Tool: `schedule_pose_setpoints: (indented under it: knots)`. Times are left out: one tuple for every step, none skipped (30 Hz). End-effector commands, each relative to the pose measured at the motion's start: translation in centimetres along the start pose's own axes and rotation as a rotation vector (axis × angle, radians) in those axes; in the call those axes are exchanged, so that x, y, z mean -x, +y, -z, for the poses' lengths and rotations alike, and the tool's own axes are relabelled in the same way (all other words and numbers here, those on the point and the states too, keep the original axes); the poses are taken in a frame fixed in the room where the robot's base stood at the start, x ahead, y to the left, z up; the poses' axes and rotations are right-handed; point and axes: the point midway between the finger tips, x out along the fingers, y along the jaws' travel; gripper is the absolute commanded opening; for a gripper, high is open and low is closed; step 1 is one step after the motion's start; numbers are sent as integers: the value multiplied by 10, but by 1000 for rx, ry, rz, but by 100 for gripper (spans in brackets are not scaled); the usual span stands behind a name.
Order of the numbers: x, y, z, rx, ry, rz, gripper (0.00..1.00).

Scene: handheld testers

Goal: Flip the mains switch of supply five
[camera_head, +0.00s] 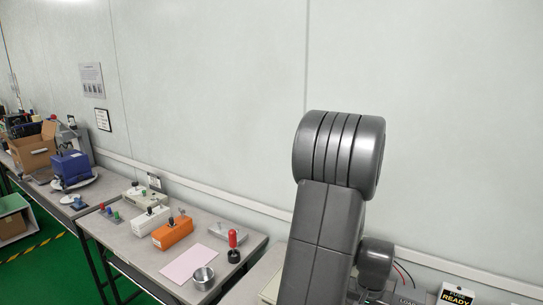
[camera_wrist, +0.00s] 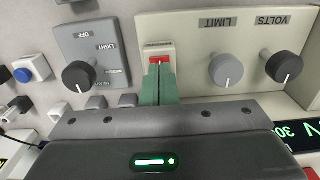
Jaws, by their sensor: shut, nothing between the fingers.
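In the wrist view, a beige supply panel (camera_wrist: 197,30) appears upside down, with a "LIMIT" knob (camera_wrist: 226,69) and a "VOLTS" knob (camera_wrist: 283,65). A red rocker switch (camera_wrist: 161,59) in a pale frame is at its edge. My gripper (camera_wrist: 158,70) is shut and empty, its green fingertips right at the switch and covering part of it. I cannot tell whether they touch it, or which way the rocker is set. No supply number is readable. In the head view my arm hides the gripper and most of this bench.
A grey box with a knob (camera_wrist: 79,75) marked "OFF" and "LIGHT" stands close left of the fingers. A lit display (camera_wrist: 290,130) is at right. In the head view, a neighbouring bench holds an orange box (camera_head: 173,233), a metal cup (camera_head: 204,278) and a red-topped stick (camera_head: 233,240).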

Motion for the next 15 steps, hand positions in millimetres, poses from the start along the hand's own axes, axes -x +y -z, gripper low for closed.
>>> schedule_pose_setpoints:
  knots:
    - [8,0,0,0,1,0,0]
    - [11,0,0,0,1,0,0]
    - [14,0,0,0,1,0,0]
    - [16,0,0,0,1,0,0]
    - [19,0,0,0,1,0,0]
    - [22,0,0,0,2,0,0]
    - [24,0,0,0,2,0,0]
    - [27,0,0,0,2,0,0]
    - [30,0,0,0,2,0,0]
    - [33,0,0,0,2,0,0]
    - [35,0,0,0,2,0,0]
    - [38,0,0,0,2,0,0]
    - [41,0,0,0,2,0,0]
    - [43,0,0,0,2,0,0]
    - [46,0,0,0,1,0,0]
